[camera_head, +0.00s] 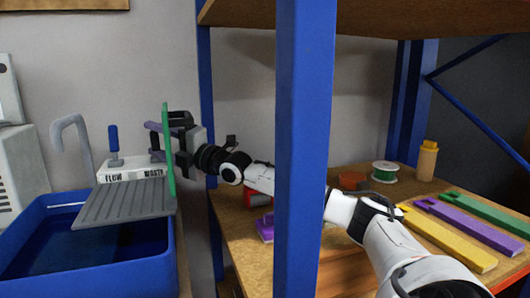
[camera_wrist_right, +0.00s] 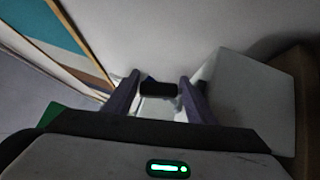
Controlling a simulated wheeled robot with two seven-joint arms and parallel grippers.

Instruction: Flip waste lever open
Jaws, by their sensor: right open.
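A white box labelled FLOW and WASTE (camera_head: 130,174) stands behind the blue basin. A lever with a blue handle (camera_head: 113,138) stands upright over the FLOW label. No lever is clear above the WASTE label, where my right gripper (camera_head: 154,140) and a green panel cover the view. In the right wrist view my gripper's two purple fingers are apart. A small black block (camera_wrist_right: 158,88) shows between them, with a white surface below. I cannot tell whether the block is the waste lever or whether the fingers touch it. My left gripper is out of view.
The blue basin (camera_head: 40,222) has a grey ribbed board (camera_head: 125,204) across it. The thin green panel (camera_head: 169,150) stands upright beside my gripper. A blue post (camera_head: 303,150) crosses in front of my right arm. Coloured strips (camera_head: 465,225) lie on the wooden bench.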

